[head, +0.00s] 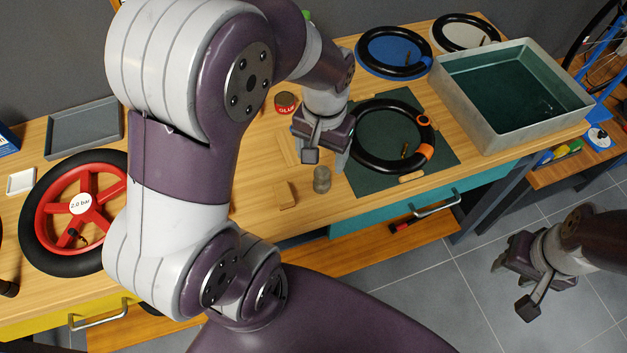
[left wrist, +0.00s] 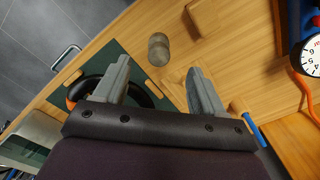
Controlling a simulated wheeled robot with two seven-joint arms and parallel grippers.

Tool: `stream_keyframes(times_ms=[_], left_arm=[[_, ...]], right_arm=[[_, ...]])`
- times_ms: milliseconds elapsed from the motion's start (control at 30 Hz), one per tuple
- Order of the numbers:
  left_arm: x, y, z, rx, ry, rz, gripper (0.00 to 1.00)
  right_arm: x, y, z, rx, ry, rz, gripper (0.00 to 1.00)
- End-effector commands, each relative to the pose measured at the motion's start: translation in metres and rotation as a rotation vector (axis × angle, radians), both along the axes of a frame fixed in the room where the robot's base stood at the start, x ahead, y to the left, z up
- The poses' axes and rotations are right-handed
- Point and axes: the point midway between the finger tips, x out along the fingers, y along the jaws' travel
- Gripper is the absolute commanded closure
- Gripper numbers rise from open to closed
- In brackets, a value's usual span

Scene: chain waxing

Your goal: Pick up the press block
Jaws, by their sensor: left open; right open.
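A small wooden block (head: 285,195), which may be the press block, lies near the bench's front edge; it shows at the top of the left wrist view (left wrist: 205,16). A short grey-brown cylinder (head: 321,179) stands beside it, also seen in the left wrist view (left wrist: 158,48). I cannot tell for certain which of the two is the press block. My left gripper (head: 326,160) is open and empty above the bench; in the left wrist view the cylinder appears just beyond the gap between its fingertips (left wrist: 158,70). My right gripper (head: 511,285) is open and empty, off the bench over the floor.
A green mat (head: 446,160) with a black ring (head: 366,160) lies right of the left gripper. A red tin (head: 285,103) stands behind. A grey basin (head: 490,128) is at the right, a red-spoked wheel (head: 96,188) at the left. A gauge (left wrist: 312,55) shows in the left wrist view.

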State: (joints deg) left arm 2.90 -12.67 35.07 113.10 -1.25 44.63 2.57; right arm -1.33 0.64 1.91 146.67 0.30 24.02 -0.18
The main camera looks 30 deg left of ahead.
Motion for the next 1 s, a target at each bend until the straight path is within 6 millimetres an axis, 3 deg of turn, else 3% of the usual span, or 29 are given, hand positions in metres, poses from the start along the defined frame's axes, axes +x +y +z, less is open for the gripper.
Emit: stream_keyframes(times_ms=[100,333,500,800,867,1000], left_arm=[[-0.001,0.0,-0.027,0.0,0.005,-0.001,0.3],[0.001,0.001,-0.057,0.0,0.003,-0.001,0.3],[0.003,0.001,-0.09,0.0,0.002,-0.001,0.3],[0.004,0.001,-0.1,-0.001,-0.002,-0.001,0.3],[0.004,0.001,-0.1,-0.001,-0.002,-0.001,0.46],[0.004,0.001,-0.1,-0.001,-0.002,-0.001,0.91]], right_arm=[[0.0,0.0,0.001,0.0,0.0,0.0,0.57],[0.0,0.0,0.003,0.0,0.0,0.0,0.57],[0.0,0.0,0.006,0.0,0.0,0.0,0.57],[0.0,0.0,0.006,0.0,0.0,0.0,0.57],[0.0,0.0,0.006,0.0,0.0,0.0,0.57],[0.0,0.0,0.006,0.0,0.0,0.0,0.57]])
